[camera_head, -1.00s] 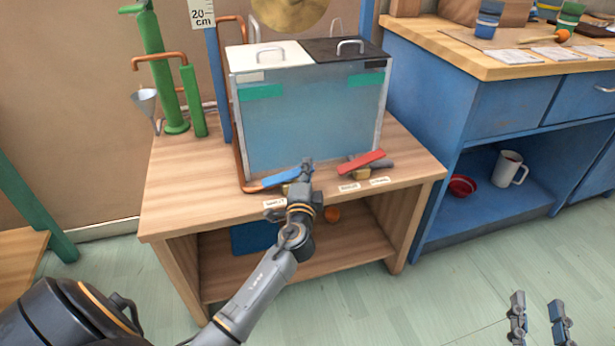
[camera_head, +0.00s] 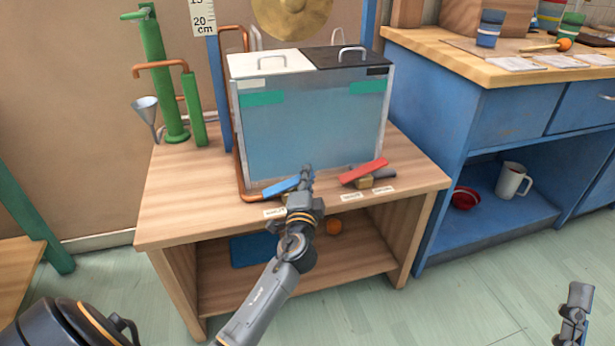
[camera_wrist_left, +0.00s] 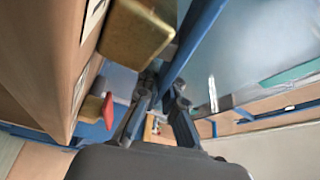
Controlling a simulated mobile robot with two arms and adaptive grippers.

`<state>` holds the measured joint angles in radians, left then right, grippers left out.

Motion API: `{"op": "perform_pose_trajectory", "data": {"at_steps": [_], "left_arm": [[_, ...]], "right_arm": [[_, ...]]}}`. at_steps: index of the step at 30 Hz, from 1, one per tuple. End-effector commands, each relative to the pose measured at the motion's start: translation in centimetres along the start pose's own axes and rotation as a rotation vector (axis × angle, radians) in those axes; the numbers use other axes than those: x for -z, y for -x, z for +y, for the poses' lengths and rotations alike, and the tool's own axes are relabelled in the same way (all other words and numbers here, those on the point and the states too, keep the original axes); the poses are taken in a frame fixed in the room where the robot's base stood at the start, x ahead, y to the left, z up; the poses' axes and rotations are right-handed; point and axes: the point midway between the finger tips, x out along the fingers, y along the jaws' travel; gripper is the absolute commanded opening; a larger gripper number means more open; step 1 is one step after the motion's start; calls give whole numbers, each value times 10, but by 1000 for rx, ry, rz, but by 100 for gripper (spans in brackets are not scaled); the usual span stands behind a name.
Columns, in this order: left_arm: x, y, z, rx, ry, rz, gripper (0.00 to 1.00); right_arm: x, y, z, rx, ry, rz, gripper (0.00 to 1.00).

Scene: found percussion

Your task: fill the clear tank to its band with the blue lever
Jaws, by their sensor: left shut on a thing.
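The clear tank (camera_head: 312,130) stands on the wooden bench, with green bands (camera_head: 262,98) near its top corners. Bluish water fills much of it; its surface seems to lie close under the bands, but the exact level is hard to tell. The blue lever (camera_head: 281,187) is at the tank's front left foot. My left gripper (camera_head: 307,172) is shut on its right end. In the left wrist view the blue lever (camera_wrist_left: 196,38) runs between the fingers, beside a brass block (camera_wrist_left: 138,33). My right gripper (camera_head: 574,312) shows only partly at bottom right.
A red lever (camera_head: 364,171) sits to the right on the same bench (camera_head: 190,200). Green pipes (camera_head: 165,90) and a funnel (camera_head: 146,108) stand at the left. A blue cabinet (camera_head: 510,110) is at the right, holding a white mug (camera_head: 510,180).

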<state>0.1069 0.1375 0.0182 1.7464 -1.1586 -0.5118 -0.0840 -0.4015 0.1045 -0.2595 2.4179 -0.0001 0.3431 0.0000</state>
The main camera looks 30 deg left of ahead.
Motion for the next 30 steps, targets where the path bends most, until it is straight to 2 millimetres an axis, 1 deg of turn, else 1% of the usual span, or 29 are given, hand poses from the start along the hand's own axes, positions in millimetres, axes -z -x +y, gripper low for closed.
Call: {"op": "perform_pose_trajectory", "data": {"at_steps": [4, 6, 14, 17, 20, 23, 30], "left_arm": [[0, 0, 1, -2, 3, 0, 0], [0, 0, 1, -2, 3, 0, 17], [0, 0, 0, -1, 1, 0, 17], [0, 3, 0, -1, 1, 0, 17], [0, 14, 2, -3, 2, 0, 17], [0, 32, 2, -4, 3, 0, 17], [-1, 84, 2, -6, 2, -2, 17]], "right_arm": [[0, 0, 0, 0, 0, -1, 40], [0, 0, 0, 0, 0, -1, 40], [0, 0, 0, 0, 0, -2, 40], [0, 0, 0, 0, -1, -1, 40], [0, 0, 0, 0, -1, -2, 40], [0, 0, 0, 0, -1, -2, 40], [0, 0, 0, 0, 0, -2, 40]]}}
